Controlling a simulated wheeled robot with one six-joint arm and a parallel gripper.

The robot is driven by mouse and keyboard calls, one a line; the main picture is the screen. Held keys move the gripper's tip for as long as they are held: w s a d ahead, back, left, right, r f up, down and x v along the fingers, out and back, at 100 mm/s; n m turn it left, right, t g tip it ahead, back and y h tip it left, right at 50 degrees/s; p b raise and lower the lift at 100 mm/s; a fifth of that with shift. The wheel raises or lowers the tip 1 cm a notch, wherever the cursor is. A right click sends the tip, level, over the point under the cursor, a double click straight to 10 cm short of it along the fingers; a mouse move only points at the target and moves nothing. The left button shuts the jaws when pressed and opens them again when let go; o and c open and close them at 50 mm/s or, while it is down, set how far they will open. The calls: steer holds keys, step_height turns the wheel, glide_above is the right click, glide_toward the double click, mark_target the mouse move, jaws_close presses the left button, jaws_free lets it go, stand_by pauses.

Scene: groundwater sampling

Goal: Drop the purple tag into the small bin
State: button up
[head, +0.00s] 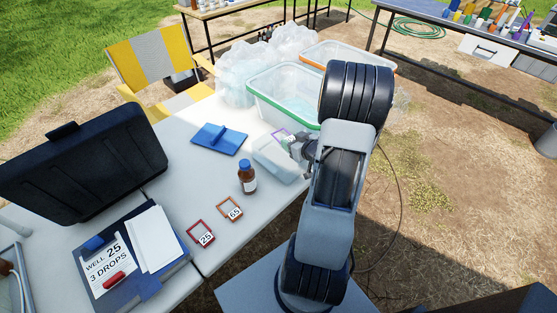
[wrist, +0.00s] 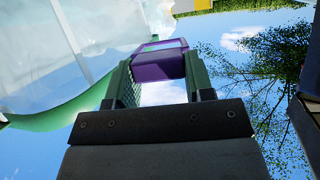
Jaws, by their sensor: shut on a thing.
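The purple tag (wrist: 160,60) is a square frame held between the fingers of my gripper (wrist: 158,72) in the wrist view. In the head view the purple tag (head: 280,134) shows just left of my gripper (head: 290,141), above or beside the far end of a small pale translucent bin (head: 277,165). My gripper is shut on the tag. My arm hides part of the bin's right side, and I cannot tell the tag's exact height over it.
A black case (head: 85,165) and clipboard (head: 140,262) fill the left.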

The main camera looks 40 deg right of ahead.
steer(key=o, duration=1)
steer(key=p+v, duration=0.5)
steer(key=v, duration=0.8)
steer(key=shift+s+r, duration=0.25)
steer(key=shift+s, duration=0.05)
